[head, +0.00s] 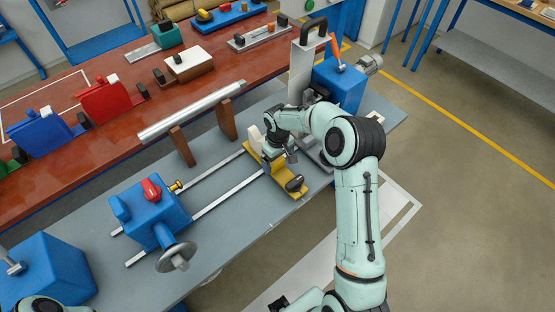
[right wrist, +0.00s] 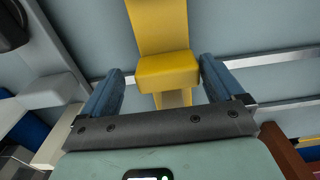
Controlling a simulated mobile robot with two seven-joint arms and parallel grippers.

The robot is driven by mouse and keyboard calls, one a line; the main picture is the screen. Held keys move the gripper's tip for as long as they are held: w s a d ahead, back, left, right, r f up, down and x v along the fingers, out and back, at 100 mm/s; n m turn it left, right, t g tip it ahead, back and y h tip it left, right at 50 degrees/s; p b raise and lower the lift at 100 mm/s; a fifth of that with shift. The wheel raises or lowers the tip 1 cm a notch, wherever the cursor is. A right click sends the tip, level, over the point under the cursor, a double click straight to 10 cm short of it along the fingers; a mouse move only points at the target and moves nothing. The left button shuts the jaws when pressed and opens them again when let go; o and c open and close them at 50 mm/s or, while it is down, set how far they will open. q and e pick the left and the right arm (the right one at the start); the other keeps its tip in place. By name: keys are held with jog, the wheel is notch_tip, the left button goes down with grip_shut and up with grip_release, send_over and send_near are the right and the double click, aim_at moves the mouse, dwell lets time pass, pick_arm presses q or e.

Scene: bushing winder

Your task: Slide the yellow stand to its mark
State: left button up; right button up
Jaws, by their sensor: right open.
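The yellow stand (head: 267,173) sits across the two pale rails on the grey bench in the head view, with a dark knob (head: 294,184) at its near end. My right gripper (head: 284,157) is at the stand from above and partly covers it. In the right wrist view the stand's yellow block (right wrist: 168,72) lies between the blue fingers of my open right gripper (right wrist: 163,66), with a gap visible on both sides. I cannot make out a mark for the stand. My left gripper is out of view.
The blue headstock with a red knob and handwheel (head: 155,215) stands on the rails at the left. A blue motor unit (head: 340,84) is at the far right end. A long silver bar (head: 190,112) on brown supports lies behind. The rails between headstock and stand are clear.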

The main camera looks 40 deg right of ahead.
aim_at(278, 160)
jog(key=shift+a+r, duration=0.1)
notch_tip(278, 160, up, 13)
jog(key=shift+r+p, duration=0.15)
jog(key=shift+p, duration=0.2)
jog(key=shift+s, duration=0.1)
dwell(0.5)
